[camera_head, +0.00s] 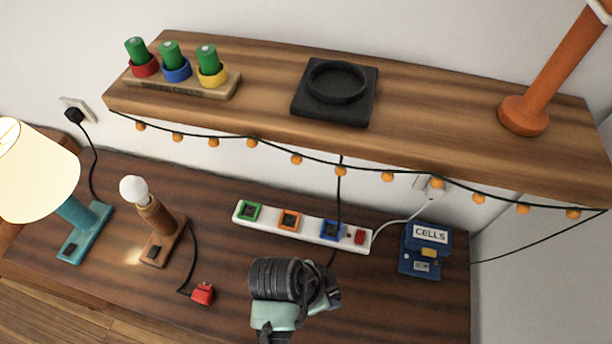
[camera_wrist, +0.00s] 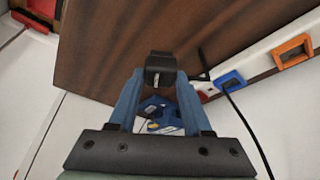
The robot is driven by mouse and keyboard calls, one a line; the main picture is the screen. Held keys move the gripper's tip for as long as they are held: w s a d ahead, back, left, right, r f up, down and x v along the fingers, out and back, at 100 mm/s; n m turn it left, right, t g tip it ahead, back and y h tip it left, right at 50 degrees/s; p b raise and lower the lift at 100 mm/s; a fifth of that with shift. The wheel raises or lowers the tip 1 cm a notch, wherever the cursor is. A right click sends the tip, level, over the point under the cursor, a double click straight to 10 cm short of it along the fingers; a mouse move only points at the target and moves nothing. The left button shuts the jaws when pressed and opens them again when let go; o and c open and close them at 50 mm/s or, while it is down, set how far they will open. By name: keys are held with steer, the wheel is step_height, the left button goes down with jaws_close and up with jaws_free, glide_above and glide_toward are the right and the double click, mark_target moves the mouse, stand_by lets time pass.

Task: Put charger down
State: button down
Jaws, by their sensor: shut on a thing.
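My gripper (camera_wrist: 160,88) shows its two blue fingers closed on a small black block, which I take to be the charger (camera_wrist: 160,66). A pale mark shows on the block's face. In the head view my gripper (camera_head: 335,299) is over the front of the dark wooden desk, below the white power strip (camera_head: 300,228). The charger is hidden there behind my wrist. The power strip's blue and orange sockets also show right of the fingers in the wrist view (camera_wrist: 262,62). I cannot tell whether the charger touches the desk.
A blue CELLS box (camera_head: 424,262) stands right of the strip. A red plug (camera_head: 203,293), bulb lamp (camera_head: 155,225) and teal lamp (camera_head: 85,230) are left. The shelf (camera_head: 440,110) above holds a black ringed pad (camera_head: 337,92). Bare desk lies between the red plug and the strip.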

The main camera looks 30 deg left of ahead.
steer(key=s+a+r+m+g+h+p, duration=0.2)
steer(key=s+a+r+m+p, duration=0.25)
steer(key=m, duration=0.25)
steer(key=shift+y, duration=0.3)
steer(key=f, duration=0.6)
steer(key=d+f, duration=0.1)
steer(key=f, duration=0.2)
steer(key=shift+w+f, duration=0.2)
steer(key=shift+w, duration=0.05)
steer(key=shift+f, duration=0.1)
steer(key=shift+f+b, duration=0.45)
steer(key=shift+f, duration=0.05)
steer(key=shift+c, duration=1.7)
jaws_free()
